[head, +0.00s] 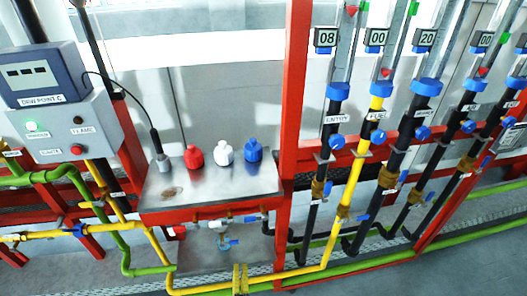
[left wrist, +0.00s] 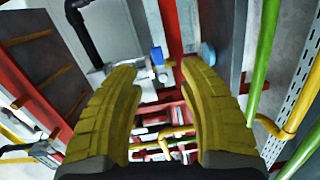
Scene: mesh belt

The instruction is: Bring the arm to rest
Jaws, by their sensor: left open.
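My left gripper shows in the left wrist view (left wrist: 168,115) as two yellow ribbed fingers, spread apart with nothing between them. In the head view only the yellow fingertips of my left gripper (head: 240,279) show at the bottom edge. They are in front of and below the metal worktop (head: 210,202), apart from the bottles. My right gripper is in neither view.
A red bottle (head: 194,157), a white bottle (head: 223,153) and a blue bottle (head: 254,150) stand upright on the worktop. A grey control box (head: 68,133) is at left. Yellow pipe (head: 353,185), green pipe (head: 340,264) and several valved tubes crowd the right.

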